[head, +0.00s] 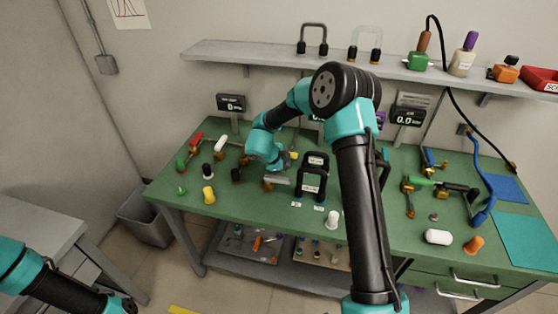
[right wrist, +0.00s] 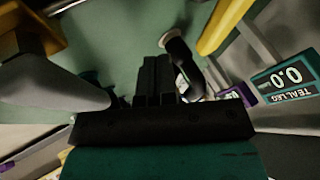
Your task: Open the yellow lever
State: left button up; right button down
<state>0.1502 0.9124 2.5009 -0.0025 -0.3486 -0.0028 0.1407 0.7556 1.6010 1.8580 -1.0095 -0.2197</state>
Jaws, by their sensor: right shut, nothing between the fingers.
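A small yellow piece (head: 293,155), which I take to be the yellow lever, shows just right of my right wrist in the head view. In the right wrist view a yellow bar (right wrist: 217,24) runs at the upper right, apart from the fingers. My right gripper (right wrist: 155,72) is shut and empty, over the green bench top. A dark curved handle (right wrist: 184,60) is close beside its fingers on the right. In the head view my right wrist and arm hide part of the bench middle. My left arm shows at the lower left, its gripper out of view.
Black-handled blocks (head: 312,178) stand right of my right wrist. A yellow cylinder (head: 208,194) and a white one (head: 333,219) stand near the front of the green bench (head: 250,212). A teal readout (right wrist: 288,82) is at the right in the wrist view. A shelf (head: 240,52) runs behind.

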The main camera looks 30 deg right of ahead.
jog(key=shift+w+d+f, duration=0.15)
jog(key=shift+w+d, duration=0.65)
jog(key=shift+w+d+f, duration=0.1)
jog(key=shift+w+d, duration=0.65)
jog(key=shift+s+d, duration=0.1)
